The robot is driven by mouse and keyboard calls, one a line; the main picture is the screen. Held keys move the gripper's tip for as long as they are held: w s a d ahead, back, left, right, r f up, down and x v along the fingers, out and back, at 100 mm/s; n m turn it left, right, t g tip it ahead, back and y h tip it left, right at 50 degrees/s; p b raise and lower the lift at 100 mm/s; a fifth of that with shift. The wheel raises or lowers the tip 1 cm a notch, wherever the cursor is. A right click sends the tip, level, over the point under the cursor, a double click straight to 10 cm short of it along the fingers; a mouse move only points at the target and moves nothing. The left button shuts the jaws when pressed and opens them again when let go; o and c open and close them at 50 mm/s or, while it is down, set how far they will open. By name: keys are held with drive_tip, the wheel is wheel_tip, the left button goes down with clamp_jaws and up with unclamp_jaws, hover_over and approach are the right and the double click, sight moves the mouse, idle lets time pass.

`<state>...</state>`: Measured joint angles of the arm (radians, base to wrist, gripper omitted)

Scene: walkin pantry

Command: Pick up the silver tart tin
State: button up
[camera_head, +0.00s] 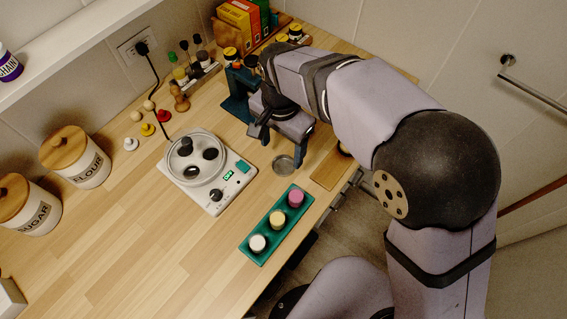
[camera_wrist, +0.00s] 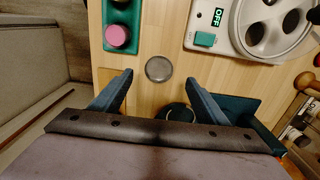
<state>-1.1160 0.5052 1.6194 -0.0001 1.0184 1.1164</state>
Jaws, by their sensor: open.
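The silver tart tin (camera_head: 283,165) is a small round shallow dish lying on the wooden counter near its front edge. It also shows in the wrist view (camera_wrist: 159,69), just beyond my fingertips and roughly centred between them. My gripper (camera_head: 283,133) is open and empty above the counter, on the far side of the tin in the head view. In the wrist view my gripper (camera_wrist: 158,82) shows two blue fingers spread wide, apart from the tin.
A green tray (camera_head: 250,252) with pink, yellow and white round items lies near the tin. A white appliance (camera_head: 222,192) with a round top stands to the left. A teal stand (camera_head: 238,104) is behind my gripper. Canisters (camera_head: 76,158) stand at far left.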

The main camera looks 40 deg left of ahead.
sight(284, 167)
drive_tip(key=shift+f+p, duration=0.4)
drive_tip(key=shift+f, duration=0.65)
drive_tip(key=shift+w+d+f+p, duration=0.15)
drive_tip(key=shift+f+p, duration=0.45)
drive_tip(key=shift+f, duration=0.05)
drive_tip(key=shift+w+f+p, duration=0.1)
drive_tip(key=shift+f+p, duration=0.6)
drive_tip(key=shift+f, duration=1.25)
drive_tip(key=c, duration=1.1)
